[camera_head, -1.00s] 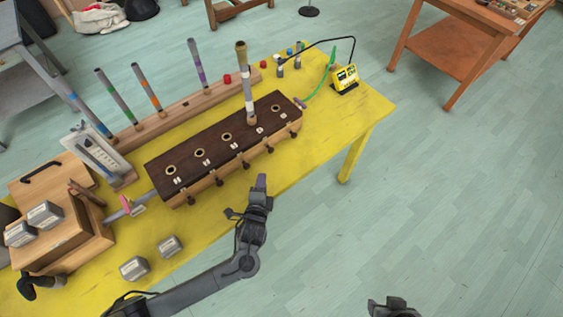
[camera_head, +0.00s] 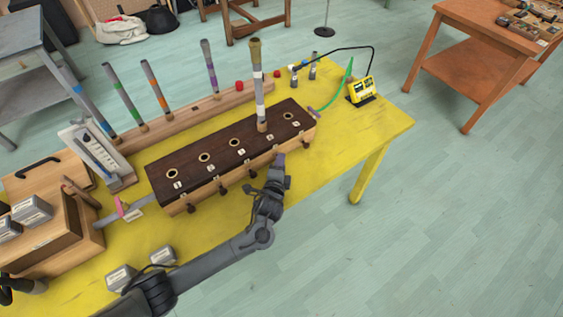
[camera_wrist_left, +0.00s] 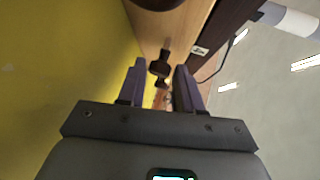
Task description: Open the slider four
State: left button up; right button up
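A long wooden box (camera_head: 215,185) with a dark top has a row of round holes, numbered labels and several dark slider knobs along its front. A grey tube (camera_head: 259,90) stands upright in the fourth hole from the left. My left gripper (camera_head: 280,163) is at the front face, near the fourth knob, which it hides in the head view. In the left wrist view, the fingers of my left gripper (camera_wrist_left: 159,66) are apart, with a dark slider knob (camera_wrist_left: 161,70) between their tips. I cannot tell whether they touch it. My right gripper is not in view.
The box stands on a yellow table (camera_head: 350,135). Behind it, a wooden rail (camera_head: 190,118) holds several banded tubes. A yellow device (camera_head: 362,91) with cables sits at the right end. Metal blocks (camera_head: 163,255) and wooden boxes (camera_head: 60,225) are at the left.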

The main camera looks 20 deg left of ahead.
pick_arm(q)
jog(key=shift+x, duration=1.2)
grip_shut()
